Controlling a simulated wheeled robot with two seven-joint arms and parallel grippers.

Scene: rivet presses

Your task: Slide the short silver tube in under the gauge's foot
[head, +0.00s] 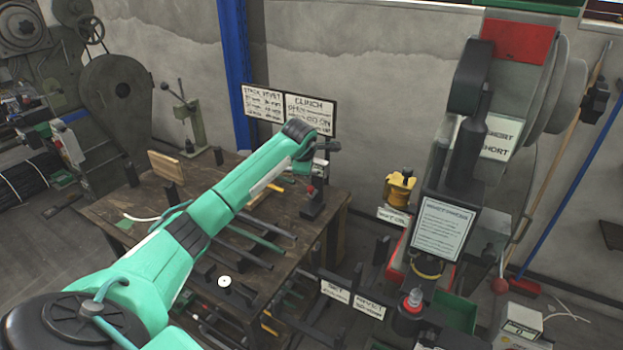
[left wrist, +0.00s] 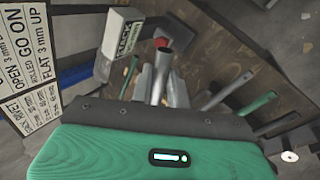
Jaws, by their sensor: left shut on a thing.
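The short silver tube (left wrist: 164,66) stands out from my left gripper (left wrist: 160,92) in the left wrist view, its round open end away from me. The gripper is shut on it. In the head view my left gripper (head: 318,164) is over the right end of the workbench, partly hidden behind my wrist, and I cannot make out the tube there. A pale box with a lettered label (left wrist: 122,36), likely the gauge, is just left of the tube, with a red part (left wrist: 160,42) by the tube's far end. Its foot is not clear, and I cannot tell whether the tube touches it. My right gripper is not in view.
The wooden workbench (head: 125,205) carries dark and green tubes (head: 250,238) and a wooden block (head: 170,165). Lettered boards (head: 310,112) stand behind it. A large press (head: 455,190) stands at the right, with a yellow object (head: 398,188) to its left.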

